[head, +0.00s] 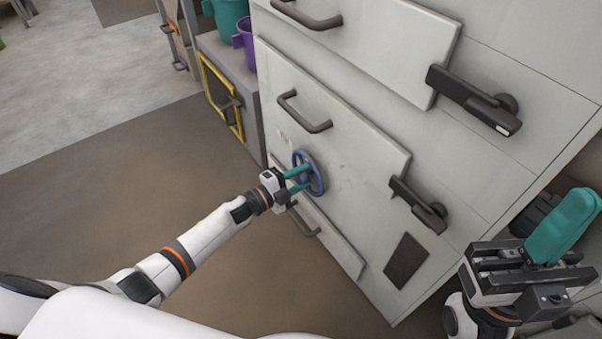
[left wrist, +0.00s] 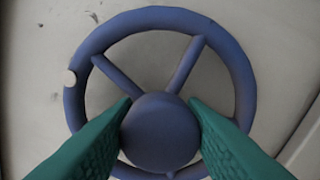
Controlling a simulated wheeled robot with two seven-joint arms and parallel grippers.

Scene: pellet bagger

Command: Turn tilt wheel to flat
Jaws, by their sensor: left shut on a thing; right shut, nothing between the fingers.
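The tilt wheel (head: 319,174) is a blue spoked handwheel on the front of the pale grey machine. In the left wrist view the wheel (left wrist: 168,17) fills most of the picture, with a round hub in the middle and a small white mark on its rim at the upper left. My left gripper (head: 299,178) has its teal fingers at the wheel, shut on its hub, one finger on each side. The lower part of the wheel is partly hidden by the fingers. My right gripper (head: 563,228) is at the right, shut and empty, away from the wheel.
The machine front (head: 350,180) has panels with dark handles (head: 305,112) and dark latches (head: 418,206) right of the wheel. A teal bucket (head: 227,17) and a purple bucket (head: 245,43) stand at the upper left. The brown floor (head: 120,170) left of the machine is clear.

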